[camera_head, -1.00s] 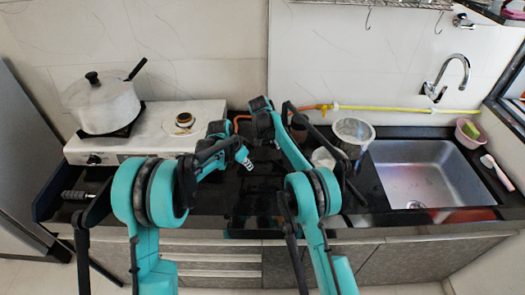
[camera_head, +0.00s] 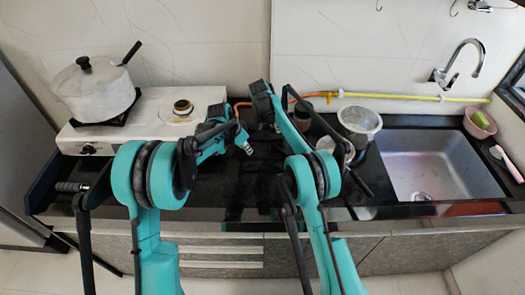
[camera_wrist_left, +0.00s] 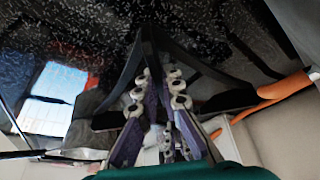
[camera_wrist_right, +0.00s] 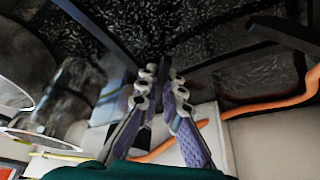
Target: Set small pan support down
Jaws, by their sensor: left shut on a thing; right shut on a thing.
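In the left wrist view, my left gripper (camera_wrist_left: 165,85) is shut on a black frame with spreading legs, which looks like the small pan support (camera_wrist_left: 235,98). It is over or on the dark counter; contact is unclear. In the right wrist view, my right gripper (camera_wrist_right: 157,75) is shut on a dark narrow piece whose full shape is unclear. In the head view, the left gripper (camera_head: 246,148) is just below and left of the right gripper (camera_head: 270,122). The held pieces are hard to tell from the black counter there.
The white stove (camera_head: 150,118) carries a lidded pot (camera_head: 95,92) at left and a bare burner (camera_head: 182,108) at right. A metal pot (camera_head: 359,122) stands between my right arm and the sink (camera_head: 440,165). An orange hose (camera_wrist_right: 270,108) runs along the wall. A dark jar (camera_head: 302,116) stands near the right gripper.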

